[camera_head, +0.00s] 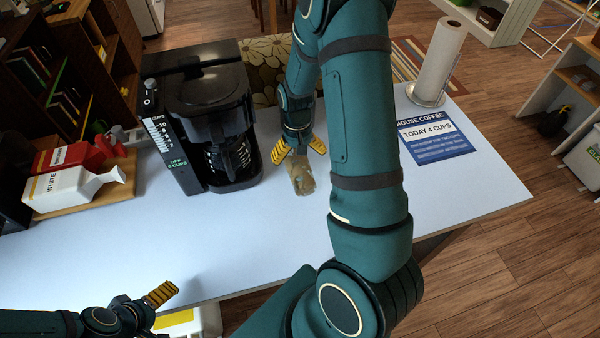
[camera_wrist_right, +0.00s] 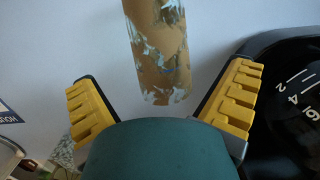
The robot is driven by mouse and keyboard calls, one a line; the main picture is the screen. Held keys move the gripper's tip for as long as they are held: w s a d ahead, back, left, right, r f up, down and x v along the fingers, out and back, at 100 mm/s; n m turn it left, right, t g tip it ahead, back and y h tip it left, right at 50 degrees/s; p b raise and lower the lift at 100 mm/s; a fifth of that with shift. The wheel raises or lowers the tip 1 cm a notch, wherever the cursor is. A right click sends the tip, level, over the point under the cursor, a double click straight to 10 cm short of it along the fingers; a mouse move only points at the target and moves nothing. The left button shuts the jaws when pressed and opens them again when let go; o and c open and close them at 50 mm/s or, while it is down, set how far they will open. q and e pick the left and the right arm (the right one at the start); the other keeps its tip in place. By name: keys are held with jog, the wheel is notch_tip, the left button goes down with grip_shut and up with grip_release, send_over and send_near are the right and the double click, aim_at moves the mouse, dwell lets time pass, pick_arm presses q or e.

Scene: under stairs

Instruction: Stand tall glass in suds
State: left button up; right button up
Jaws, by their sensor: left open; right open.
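A brownish tall glass (camera_head: 303,180) with pale patches is on the pale table, right of the coffee maker. It also shows in the right wrist view (camera_wrist_right: 160,50), cut off by the top edge. My right gripper (camera_head: 299,148) is open just behind the glass. In the right wrist view its two yellow fingers (camera_wrist_right: 162,82) are spread wide, with the near end of the glass between and beyond them, apart from both. My left gripper (camera_head: 160,294) is open and empty at the front left, off the table's front edge. No suds are visible.
A black coffee maker (camera_head: 205,115) stands close left of the glass. White and red cartons (camera_head: 72,188) sit on a wooden board at the left. A blue sign (camera_head: 434,136) and a paper towel roll (camera_head: 438,60) are at the right. The table's front middle is clear.

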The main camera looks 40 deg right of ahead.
aim_at(300, 173)
jog(key=shift+s+a+f, duration=0.1)
jog(key=shift+s+f, duration=0.1)
jog(key=shift+f, duration=0.85)
jog(key=shift+s+a+f, duration=0.15)
jog(key=shift+f, duration=0.9)
jog(key=shift+s+a+f, duration=0.1)
jog(key=shift+s+f, duration=0.1)
jog(key=shift+f, duration=0.85)
jog(key=c, duration=1.3)
